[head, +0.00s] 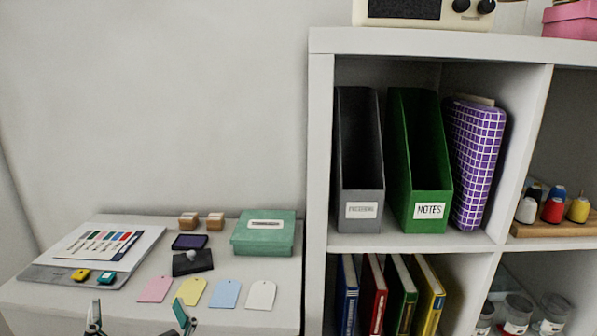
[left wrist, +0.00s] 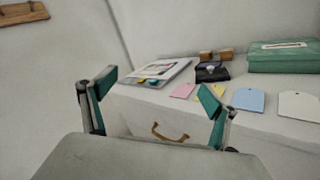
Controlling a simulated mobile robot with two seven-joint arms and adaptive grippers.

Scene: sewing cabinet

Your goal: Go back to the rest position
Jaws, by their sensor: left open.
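My left gripper (head: 138,318) shows at the bottom edge of the head view, in front of the white cabinet top (head: 40,298). Its two fingers are spread apart with nothing between them. In the left wrist view the same gripper (left wrist: 158,95) is open and empty, with the cabinet front and a brown drawer handle (left wrist: 171,134) beyond it. The fingers appear clear of the things on the cabinet top. My right gripper is in neither view.
The top holds a green box (head: 263,234), pink (head: 156,289), yellow (head: 190,291), blue (head: 224,294) and white (head: 261,295) tags, a dark pouch-like item (head: 192,263), wooden blocks (head: 188,220) and a chart on a board (head: 98,245). A white shelf unit (head: 319,150) stands to the right.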

